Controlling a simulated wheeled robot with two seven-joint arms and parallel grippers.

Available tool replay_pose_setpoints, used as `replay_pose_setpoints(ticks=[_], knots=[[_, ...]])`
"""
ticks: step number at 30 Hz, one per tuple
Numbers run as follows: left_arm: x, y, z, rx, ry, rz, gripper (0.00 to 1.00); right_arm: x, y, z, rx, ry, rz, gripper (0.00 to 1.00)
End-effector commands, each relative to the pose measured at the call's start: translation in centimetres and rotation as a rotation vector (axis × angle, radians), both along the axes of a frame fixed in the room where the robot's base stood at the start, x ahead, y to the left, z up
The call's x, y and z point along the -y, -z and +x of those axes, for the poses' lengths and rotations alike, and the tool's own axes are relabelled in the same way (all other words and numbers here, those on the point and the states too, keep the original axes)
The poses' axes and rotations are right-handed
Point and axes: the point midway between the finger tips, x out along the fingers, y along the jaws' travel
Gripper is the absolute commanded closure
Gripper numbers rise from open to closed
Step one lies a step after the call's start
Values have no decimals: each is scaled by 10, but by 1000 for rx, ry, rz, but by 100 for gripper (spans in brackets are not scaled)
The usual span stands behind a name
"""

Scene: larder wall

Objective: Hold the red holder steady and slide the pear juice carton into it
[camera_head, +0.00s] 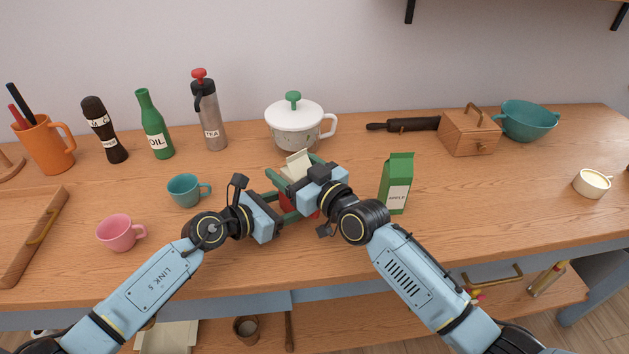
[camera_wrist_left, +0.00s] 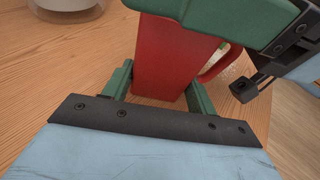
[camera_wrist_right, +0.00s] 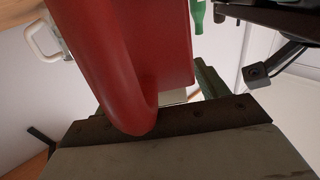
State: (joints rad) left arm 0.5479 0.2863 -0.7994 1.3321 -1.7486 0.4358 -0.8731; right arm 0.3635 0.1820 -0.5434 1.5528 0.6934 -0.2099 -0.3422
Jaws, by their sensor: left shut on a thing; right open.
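The red holder (camera_head: 300,204) stands on the table in the middle, mostly hidden by my grippers. My left gripper (camera_head: 281,207) is shut on it; in the left wrist view its green fingers flank the red holder (camera_wrist_left: 165,62). A cream carton (camera_head: 298,165), presumably the pear juice, shows tilted above the holder; its label is hidden. My right gripper (camera_head: 296,174) is open at the carton, above the holder, with its fingers on either side. The right wrist view is filled by the red holder (camera_wrist_right: 165,45) and its handle. I cannot tell how deep the carton sits.
A green apple carton (camera_head: 398,184) stands close to the right of my right arm. A white pot (camera_head: 294,125) stands behind the holder. A teal cup (camera_head: 186,190) and a pink cup (camera_head: 117,233) stand to the left.

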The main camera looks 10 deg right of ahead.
Motion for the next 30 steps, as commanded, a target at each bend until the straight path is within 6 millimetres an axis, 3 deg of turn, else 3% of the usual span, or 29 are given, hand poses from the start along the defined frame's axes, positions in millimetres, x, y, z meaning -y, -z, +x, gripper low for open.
replay_pose_setpoints(ticks=[4,15,30], knots=[[-2,0,1,-2,-6,-1,56,17,7,-24,-11,0,-9,27],[-2,0,1,0,-5,0,56,55,1,-76,-1,1,-4,27],[-2,0,1,0,-4,0,56,61,-1,-86,2,0,-1,27]])
